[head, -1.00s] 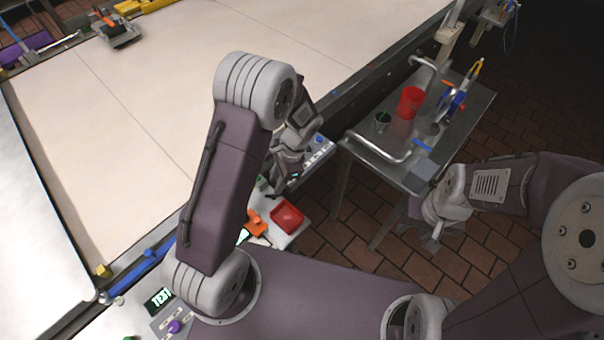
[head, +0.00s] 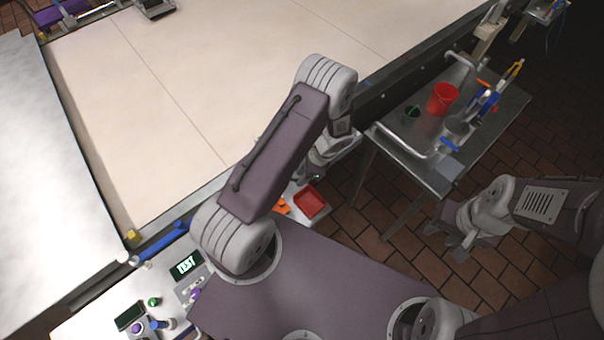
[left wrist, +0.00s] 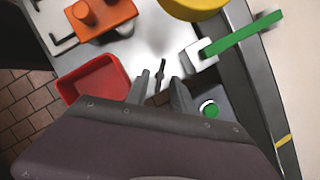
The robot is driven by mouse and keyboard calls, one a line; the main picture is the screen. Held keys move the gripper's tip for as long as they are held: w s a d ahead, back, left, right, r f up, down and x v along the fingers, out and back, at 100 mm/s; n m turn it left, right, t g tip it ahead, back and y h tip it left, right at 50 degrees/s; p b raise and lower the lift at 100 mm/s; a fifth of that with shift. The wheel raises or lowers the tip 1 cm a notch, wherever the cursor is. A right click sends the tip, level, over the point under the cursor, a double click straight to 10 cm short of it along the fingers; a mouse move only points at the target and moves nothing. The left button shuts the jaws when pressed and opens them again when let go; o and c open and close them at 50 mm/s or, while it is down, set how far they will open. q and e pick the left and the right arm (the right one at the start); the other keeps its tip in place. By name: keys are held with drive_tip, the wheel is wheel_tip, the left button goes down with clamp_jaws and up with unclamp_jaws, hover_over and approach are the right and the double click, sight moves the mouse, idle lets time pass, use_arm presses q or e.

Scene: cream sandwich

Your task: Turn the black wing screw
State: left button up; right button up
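In the left wrist view a small thin black piece (left wrist: 161,70), which looks like the black wing screw, stands over a light metal surface just beyond my left gripper (left wrist: 159,88). The two fingers are apart, with nothing seen held between them. I cannot tell how far below the tips the piece is. In the head view my left gripper (head: 312,176) hangs low near a red tray (head: 311,202), partly hidden by my arm; the wing screw cannot be made out there. My right gripper (head: 460,240) hangs over the floor at right, fingers seemingly apart and empty.
The left wrist view shows the red tray (left wrist: 92,83), an orange block (left wrist: 103,20), a green lever (left wrist: 243,33), a green button (left wrist: 209,108) and a yellow round part (left wrist: 192,6) close around. A metal side table (head: 474,140) with a red bucket (head: 442,98) stands at right.

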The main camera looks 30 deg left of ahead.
use_arm(q)
clamp_jaws()
drive_tip(key=shift+s+f+m+t+b, duration=0.15)
drive_tip(key=shift+m+t+b, duration=0.25)
drive_tip(key=shift+m+b, duration=0.6)
drive_tip(key=m+b, duration=0.2)
drive_tip(key=m+t+b, duration=0.1)
drive_tip(key=m+b, duration=0.1)
drive_tip(key=m+t+b, duration=0.1)
drive_tip(key=b, duration=0.1)
drive_tip(key=shift+s+f+m+y+b, duration=0.1)
drive_tip(key=shift+s+m+y+b, duration=0.2)
drive_tip(key=shift+m+b, duration=0.1)
drive_tip(key=shift+s+r+m+t+b, duration=0.2)
drive_tip(key=shift+m+t+b, duration=0.4)
drive_tip(key=shift+m+b, duration=0.65)
drive_tip(key=shift+r, duration=0.1)
drive_tip(key=shift+w, duration=0.1)
